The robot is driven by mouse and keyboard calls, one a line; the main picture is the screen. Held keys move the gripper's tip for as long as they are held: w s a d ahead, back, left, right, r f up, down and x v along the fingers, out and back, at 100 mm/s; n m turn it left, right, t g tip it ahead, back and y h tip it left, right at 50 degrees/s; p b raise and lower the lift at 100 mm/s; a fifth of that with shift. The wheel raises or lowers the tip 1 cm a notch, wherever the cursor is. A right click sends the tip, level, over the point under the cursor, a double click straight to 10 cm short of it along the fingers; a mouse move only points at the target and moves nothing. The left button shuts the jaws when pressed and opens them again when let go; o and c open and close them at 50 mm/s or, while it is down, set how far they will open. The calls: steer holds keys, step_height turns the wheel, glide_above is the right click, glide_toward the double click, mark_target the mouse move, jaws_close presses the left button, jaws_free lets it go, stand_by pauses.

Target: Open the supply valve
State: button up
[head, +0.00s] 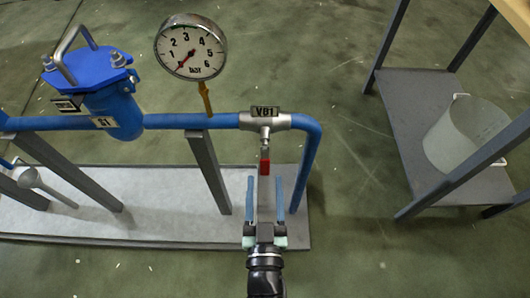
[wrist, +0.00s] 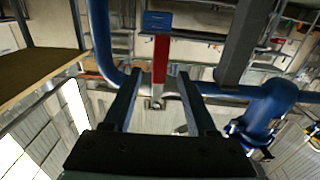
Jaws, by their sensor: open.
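The valve (head: 265,121), on the blue pipe under a small dark label plate, has a red-gripped lever (head: 265,164). In the head view the lever points from the valve toward my gripper. My gripper (head: 265,180) is open and empty, with its two long fingers pointing at the valve and the lever's end just beyond the fingertips. In the wrist view the red lever (wrist: 161,60) appears between the fingertips of my gripper (wrist: 158,72). I cannot tell the depth between them, and no contact shows.
A pressure gauge (head: 190,47), its needle near the low end, and a blue filter housing (head: 106,88) stand left of the valve. Grey supports rise from the pale base tray (head: 150,218). A table with a shelf (head: 392,105) holding a white bucket (head: 465,135) is at right.

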mark_target(265, 153)
steer(key=w+b, duration=0.1)
steer(key=w, duration=0.7)
steer(key=shift+w+b, duration=0.35)
jaws_close()
stand_by(1.0)
